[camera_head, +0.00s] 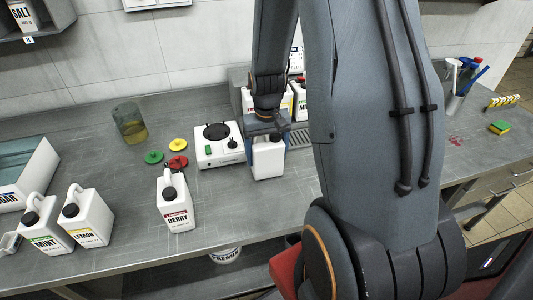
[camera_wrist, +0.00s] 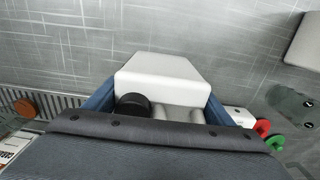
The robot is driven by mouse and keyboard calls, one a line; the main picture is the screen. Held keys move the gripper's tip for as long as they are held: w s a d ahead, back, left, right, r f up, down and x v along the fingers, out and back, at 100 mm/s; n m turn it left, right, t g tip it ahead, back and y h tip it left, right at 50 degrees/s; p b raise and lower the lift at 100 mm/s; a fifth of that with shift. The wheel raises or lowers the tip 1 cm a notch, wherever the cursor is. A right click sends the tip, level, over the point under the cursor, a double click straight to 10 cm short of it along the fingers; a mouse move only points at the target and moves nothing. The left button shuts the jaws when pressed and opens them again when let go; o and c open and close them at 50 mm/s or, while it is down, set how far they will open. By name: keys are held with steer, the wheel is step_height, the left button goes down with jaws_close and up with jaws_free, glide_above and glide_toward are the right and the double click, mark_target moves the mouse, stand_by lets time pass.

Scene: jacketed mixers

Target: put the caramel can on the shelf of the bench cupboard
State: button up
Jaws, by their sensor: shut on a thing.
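My gripper (camera_head: 266,130) is shut on a white can (camera_head: 268,164) with a black cap, in the middle of the bench just right of the white hotplate-like device. In the wrist view the can (camera_wrist: 165,72) sits between the blue fingers. No label shows on it, so I cannot tell if it is the caramel can. The can looks upright; whether its base touches the bench is unclear. A grey box-like unit (camera_head: 238,76) with labelled white cans stands behind, partly hidden by my arm; I cannot tell if it is the bench cupboard.
The white device (camera_head: 218,146) stands close left of the held can. Red, green and yellow discs, a berry can (camera_head: 175,206), lemon can (camera_head: 87,217), mint can (camera_head: 45,226) and glass beaker (camera_head: 129,124) are further left. A drain grate (camera_head: 300,138) lies to the right.

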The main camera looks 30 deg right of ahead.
steer(key=shift+f, duration=0.1)
steer(key=o, duration=1.8)
